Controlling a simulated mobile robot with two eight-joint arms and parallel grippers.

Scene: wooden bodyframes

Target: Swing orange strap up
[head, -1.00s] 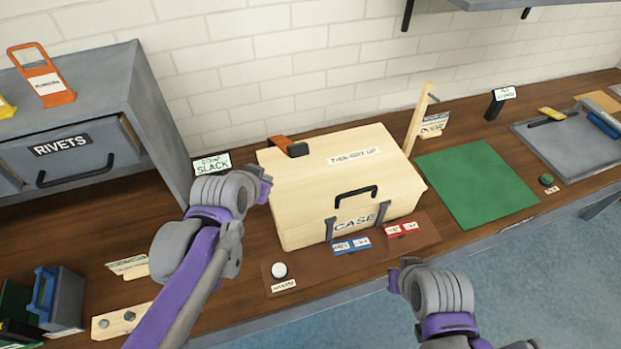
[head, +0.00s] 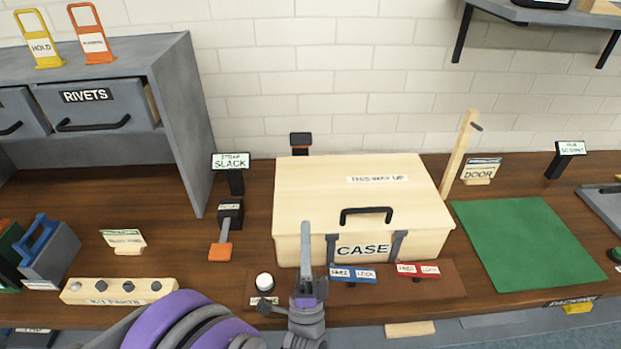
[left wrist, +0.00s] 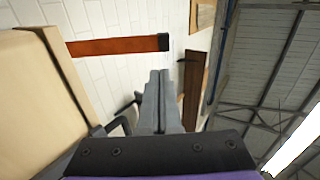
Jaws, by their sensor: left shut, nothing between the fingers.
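The orange strap (left wrist: 115,46) shows in the left wrist view as a flat band with a dark end, running out from the case's side with bare wall behind it. In the head view its dark end (head: 300,138) shows above the back left edge of the pale wooden case (head: 310,200); the rest is mostly hidden behind the case. The case lid is shut, its black handle (head: 366,214) in front. My left gripper (head: 306,226) is shut and empty, pointing up in front of the case's front face, apart from the strap. My right gripper is out of view.
Blue (head: 352,274) and red (head: 418,270) lock tabs and a white button (head: 264,282) lie before the case. A dark block with an orange paddle (head: 220,252) stands left of it, near the strap slack sign (head: 231,162). A wooden post (head: 459,155) and green mat (head: 525,240) are right.

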